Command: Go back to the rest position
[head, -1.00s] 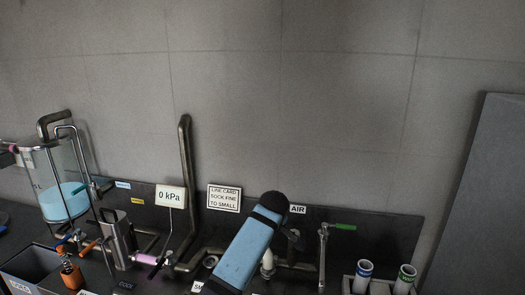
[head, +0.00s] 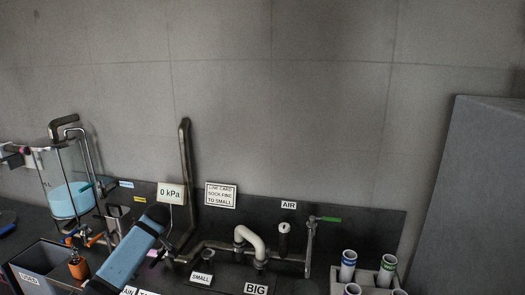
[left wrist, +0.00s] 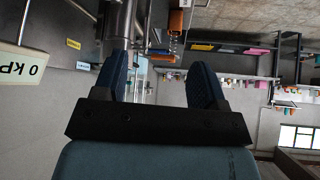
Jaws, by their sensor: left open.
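My left gripper (left wrist: 158,75) shows in the left wrist view with its two dark blue fingers spread apart and nothing between them. Behind the fingers, a metal cylinder and pipes stand at the upper left. In the head view a blue link of my left arm slants up from the bottom edge at the left, in front of the lower part of the bench. The fingers cannot be made out there. My right gripper is in neither view.
A glass vessel with blue liquid (head: 71,201) stands at the left. A 0 kPa sign (head: 171,194), a white bent pipe (head: 249,240) and a green-handled valve (head: 327,219) are along the bench. A rack of tubes (head: 369,277) is at the right. The wall above is clear.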

